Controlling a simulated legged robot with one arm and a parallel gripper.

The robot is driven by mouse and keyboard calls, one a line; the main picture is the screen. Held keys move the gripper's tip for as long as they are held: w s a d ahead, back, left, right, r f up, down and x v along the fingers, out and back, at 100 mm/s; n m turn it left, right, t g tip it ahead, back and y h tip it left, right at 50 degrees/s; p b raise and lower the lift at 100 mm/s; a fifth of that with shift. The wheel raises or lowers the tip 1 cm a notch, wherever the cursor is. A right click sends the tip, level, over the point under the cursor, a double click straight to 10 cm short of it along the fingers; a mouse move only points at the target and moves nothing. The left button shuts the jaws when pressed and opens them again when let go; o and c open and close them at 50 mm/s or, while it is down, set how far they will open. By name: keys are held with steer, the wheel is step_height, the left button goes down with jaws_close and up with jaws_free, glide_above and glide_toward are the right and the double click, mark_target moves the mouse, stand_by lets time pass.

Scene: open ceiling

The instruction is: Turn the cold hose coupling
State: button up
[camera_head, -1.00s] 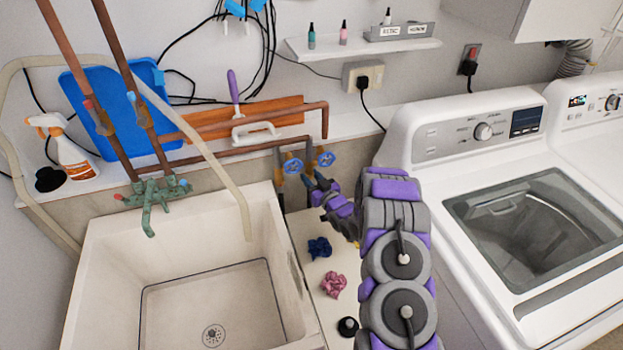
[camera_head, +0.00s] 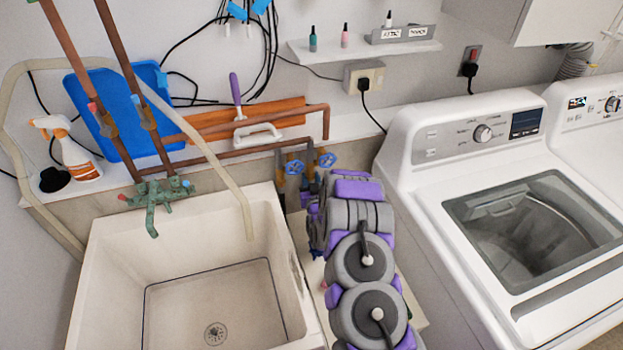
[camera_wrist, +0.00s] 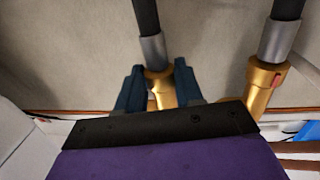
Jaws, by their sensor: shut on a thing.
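In the wrist view, my gripper (camera_wrist: 160,90) has its two dark blue fingers on either side of a brass hose coupling (camera_wrist: 163,98), shut on it. A grey metal sleeve (camera_wrist: 152,48) and a black hose (camera_wrist: 146,15) join this coupling. A second brass coupling (camera_wrist: 263,80) with a red mark stands apart to the right, on another black hose (camera_wrist: 289,8). In the head view, two blue valve handles (camera_head: 294,167) and (camera_head: 327,160) sit on the wall beyond my gripper. My arm hides most of the gripper and the couplings there.
A white sink (camera_head: 100,265) with a green tap (camera_head: 155,200) stands to the left. A washing machine (camera_head: 410,180) stands close on the right. A copper pipe (camera_head: 265,144) runs above the valves. A beige hose (camera_head: 225,182) hangs into the sink.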

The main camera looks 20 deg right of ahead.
steer(key=shift+a+m+h, duration=0.2)
steer(key=shift+m+h, duration=0.3)
steer(key=shift+h, duration=0.3)
steer(key=shift+m+g+h, duration=0.3)
steer(key=shift+h, duration=0.1)
steer(key=o, duration=1)
steer(key=shift+o, duration=0.2)
steer(key=p+v, duration=0.1)
steer(key=v, duration=0.6)
steer(key=shift+s+p, duration=0.2)
steer(key=shift+p, duration=0.15)
steer(key=shift+f, duration=0.1)
